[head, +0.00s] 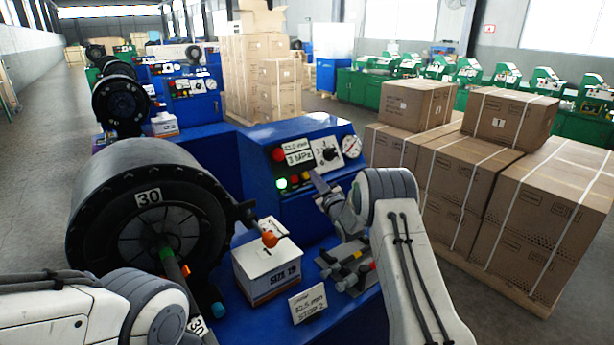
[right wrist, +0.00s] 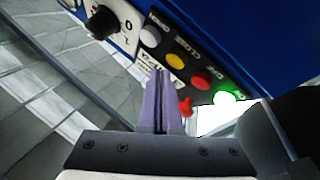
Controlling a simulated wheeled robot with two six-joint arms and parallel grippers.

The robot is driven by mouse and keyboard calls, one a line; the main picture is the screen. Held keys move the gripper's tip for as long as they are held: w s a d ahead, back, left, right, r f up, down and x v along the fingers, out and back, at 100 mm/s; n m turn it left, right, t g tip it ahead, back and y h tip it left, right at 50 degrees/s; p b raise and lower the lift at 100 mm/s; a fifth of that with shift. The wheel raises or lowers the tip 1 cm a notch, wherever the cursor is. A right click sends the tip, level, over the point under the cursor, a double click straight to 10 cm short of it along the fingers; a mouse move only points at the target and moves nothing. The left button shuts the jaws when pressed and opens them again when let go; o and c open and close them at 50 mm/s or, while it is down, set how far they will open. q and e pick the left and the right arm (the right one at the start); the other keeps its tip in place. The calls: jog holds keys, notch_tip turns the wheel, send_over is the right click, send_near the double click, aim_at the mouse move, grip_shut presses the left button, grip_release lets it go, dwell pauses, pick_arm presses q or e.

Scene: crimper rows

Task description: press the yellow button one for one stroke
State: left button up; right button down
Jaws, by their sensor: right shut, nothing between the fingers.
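The yellow button (right wrist: 176,55) is in a row on the blue machine's control panel in the right wrist view, between a white button (right wrist: 150,36) and a red button (right wrist: 200,80). A lit green button (right wrist: 227,97) ends the row; it also shows in the head view (head: 281,183). My right gripper (head: 315,175) is in front of the panel. Its fingers (right wrist: 158,74) are shut and empty, pointing at the panel just beside the row. I cannot tell whether the tips touch the panel. My left arm enters at the lower left; its gripper is out of view.
A white box (head: 268,270) and a small sign (head: 308,303) are on the blue base below. Strapped cartons (head: 550,200) stand at the right. A black knob (right wrist: 103,22) is near the buttons.

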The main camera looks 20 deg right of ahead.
jog(key=s+r, duration=0.1)
jog(key=s, duration=0.1)
jog(key=s+d+r+p, duration=0.1)
jog(key=s, duration=0.1)
jog(key=shift+d+r, duration=0.2)
jog(key=shift+r, duration=0.15)
dwell(1.7)
